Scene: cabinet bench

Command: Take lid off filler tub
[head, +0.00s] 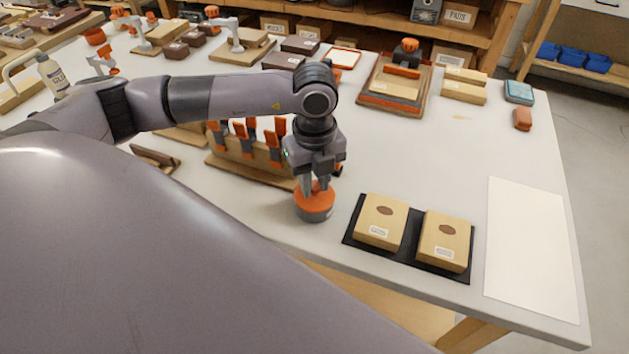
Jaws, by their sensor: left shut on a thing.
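The filler tub (316,214) is a small grey round tub standing upright on the white bench, near its front edge. Its lid (316,203) is orange and appears to sit on the tub's top. My left gripper (313,192) points down from above, with its fingers shut on the lid. The fingertips partly hide the middle of the lid. I cannot tell whether there is a gap between lid and tub. My right gripper is not in view.
A black mat (411,240) with two wooden blocks lies right of the tub. A wooden rack (250,155) with orange-handled tools stands close behind the tub. A blank white sheet (530,245) lies at the far right. The bench between rack and mat is partly clear.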

